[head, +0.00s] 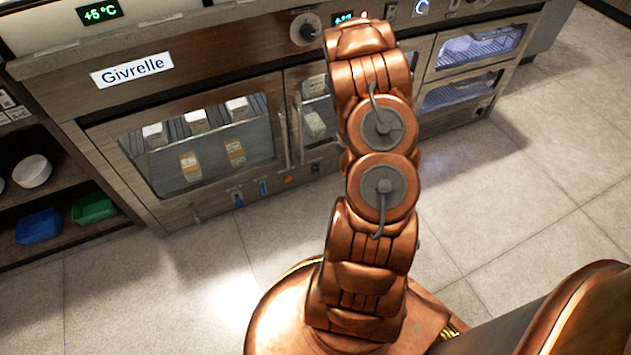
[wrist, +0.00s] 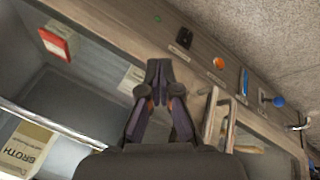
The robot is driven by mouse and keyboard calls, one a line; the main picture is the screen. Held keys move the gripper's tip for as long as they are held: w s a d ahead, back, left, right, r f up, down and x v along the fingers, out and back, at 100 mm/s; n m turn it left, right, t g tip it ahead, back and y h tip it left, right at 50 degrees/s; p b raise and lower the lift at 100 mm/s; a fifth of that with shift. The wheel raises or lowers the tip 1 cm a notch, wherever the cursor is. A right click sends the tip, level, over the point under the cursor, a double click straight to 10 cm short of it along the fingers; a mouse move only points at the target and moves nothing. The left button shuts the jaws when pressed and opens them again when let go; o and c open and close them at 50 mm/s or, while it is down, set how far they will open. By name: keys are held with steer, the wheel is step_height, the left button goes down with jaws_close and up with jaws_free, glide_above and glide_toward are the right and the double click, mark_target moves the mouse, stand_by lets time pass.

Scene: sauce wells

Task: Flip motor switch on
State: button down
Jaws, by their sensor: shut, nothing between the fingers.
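My gripper (wrist: 158,68) is shut and empty in the wrist view, its fingertips together in front of the cabinet face, left of a row of controls. The row has a black switch (wrist: 184,38), an orange button (wrist: 218,64), a blue slide-like control (wrist: 244,81) and a blue-tipped lever (wrist: 277,101). No label tells me which is the motor switch. In the head view, the blue-tipped lever (head: 238,198), blue control (head: 263,187), orange button (head: 288,179) and black switch (head: 314,168) sit along the cabinet's lower edge. My arm hides the gripper there.
The steel cabinet (head: 105,148) has glass doors with cartons behind. A door handle (wrist: 227,125) stands out close to the right of my fingers. A red-and-white item (wrist: 55,43) shows at upper left. Low shelves hold a blue bin (head: 38,226) and a green bin (head: 94,208). The floor (head: 520,200) at right is clear.

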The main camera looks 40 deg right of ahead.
mark_target(316, 169)
steer(key=a+f+t+y+b, duration=0.1)
steer(key=f+b, duration=0.1)
steer(key=f, duration=0.5)
steer(key=a+f+t+y+b, duration=0.1)
steer(key=a+f+b, duration=0.1)
steer(key=f, duration=0.5)
steer(key=a+f+t+y+b, duration=0.1)
steer(key=a+f+b, duration=0.1)
steer(key=f, duration=0.5)
steer(key=shift+s+a+n+t+b, duration=0.2)
steer(key=shift+a+n+t+b, duration=0.1)
steer(key=shift+b, duration=0.6)
steer(key=shift+r, duration=0.1)
steer(key=shift+w+d+p, duration=0.25)
steer(key=shift+w+p, duration=0.1)
steer(key=shift+w, duration=0.2)
steer(key=w, duration=0.1)
steer(key=w+d+p, duration=0.1)
steer(key=w, duration=0.1)
steer(key=w+p, duration=0.1)
steer(key=w, duration=0.1)
steer(key=shift+w+d+f, duration=0.25)
steer(key=shift+d+f, duration=0.05)
steer(key=shift+d, duration=0.1)
steer(key=shift+w+d+f, duration=0.15)
steer(key=shift+w+d, duration=0.05)
steer(key=shift+w, duration=0.25)
steer(key=shift+w+d+f, duration=0.1)
steer(key=shift+w+d, duration=0.05)
steer(key=shift+w, duration=0.25)
